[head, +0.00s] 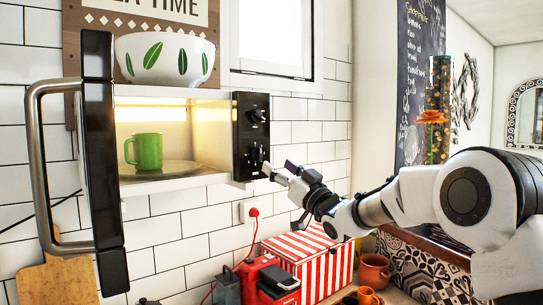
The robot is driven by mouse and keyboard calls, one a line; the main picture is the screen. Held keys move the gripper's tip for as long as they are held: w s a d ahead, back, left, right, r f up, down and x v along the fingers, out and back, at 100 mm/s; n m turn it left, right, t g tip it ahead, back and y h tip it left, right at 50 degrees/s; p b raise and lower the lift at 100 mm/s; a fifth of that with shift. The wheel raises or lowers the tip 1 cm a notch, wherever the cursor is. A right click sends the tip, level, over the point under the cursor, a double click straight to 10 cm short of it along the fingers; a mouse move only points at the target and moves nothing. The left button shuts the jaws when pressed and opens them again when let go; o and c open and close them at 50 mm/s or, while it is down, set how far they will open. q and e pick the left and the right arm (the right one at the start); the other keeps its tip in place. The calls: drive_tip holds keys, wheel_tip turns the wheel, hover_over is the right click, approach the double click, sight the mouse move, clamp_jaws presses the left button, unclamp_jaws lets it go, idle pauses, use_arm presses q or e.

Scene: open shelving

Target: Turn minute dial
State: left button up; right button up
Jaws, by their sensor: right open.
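The microwave (218,140) is mounted on the wall with its door (98,160) swung open to the left and its inside lit. A black control panel (240,140) is on its right side. An upper dial (257,115) and a lower dial (256,155) stick out from the panel. I cannot read their markings, so which is the minute dial is not clear. My right gripper (279,171) is open and empty, just right of and slightly below the lower dial. I cannot tell whether a fingertip touches it. My left gripper is not in view.
A green mug (148,150) stands on the glass plate inside the microwave. A white leaf-pattern bowl (164,58) sits on top. Below are a red-striped box (312,258), a red appliance (266,283) and a plugged red cord (254,225). The wall right of the panel is bare.

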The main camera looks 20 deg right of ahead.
sight(261, 155)
drive_tip(key=w+a, duration=0.1)
drive_tip(key=w+a+r+p, duration=0.1)
drive_tip(key=w+r+p, duration=0.1)
drive_tip(key=shift+w+a, duration=0.25)
drive_tip(key=shift+a, duration=0.15)
drive_tip(key=shift+w+r+p, duration=0.2)
drive_tip(key=shift+w+p, duration=0.5)
drive_tip(key=shift+w, duration=0.45)
drive_tip(key=shift+w+d, duration=0.1)
drive_tip(key=shift+d, duration=0.1)
drive_tip(key=shift+a, duration=0.2)
drive_tip(key=c, duration=0.3)
drive_tip(key=shift+a, duration=0.1)
drive_tip(key=c, duration=0.6)
drive_tip(key=shift+c, duration=1.3)
